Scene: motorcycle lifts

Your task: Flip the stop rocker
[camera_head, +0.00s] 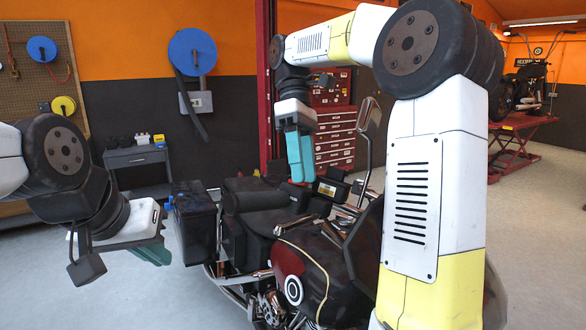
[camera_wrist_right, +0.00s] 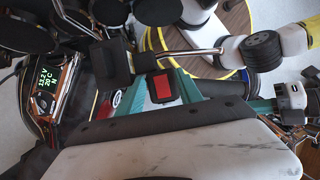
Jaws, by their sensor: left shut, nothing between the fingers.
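The motorcycle (camera_head: 290,265) stands in the middle of the head view. A red rocker (camera_wrist_right: 162,84) in a dark surround shows near the middle of the right wrist view. Teal fingers of my right gripper (camera_head: 299,156) hang above the motorcycle's handlebar area. In the right wrist view teal shows on both sides of the red rocker; contact cannot be told. The gap between these fingers is unclear. My left gripper (camera_head: 152,254) is shut and empty, to the left of the motorcycle. The rocker cannot be made out in the head view.
A lit display (camera_wrist_right: 48,78) and a metal bar (camera_wrist_right: 182,52) lie close to the rocker. A mirror (camera_head: 370,118) rises right of my right gripper. A grey cart (camera_head: 137,158) and red tool cabinet (camera_head: 335,140) stand behind. Open floor lies at left.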

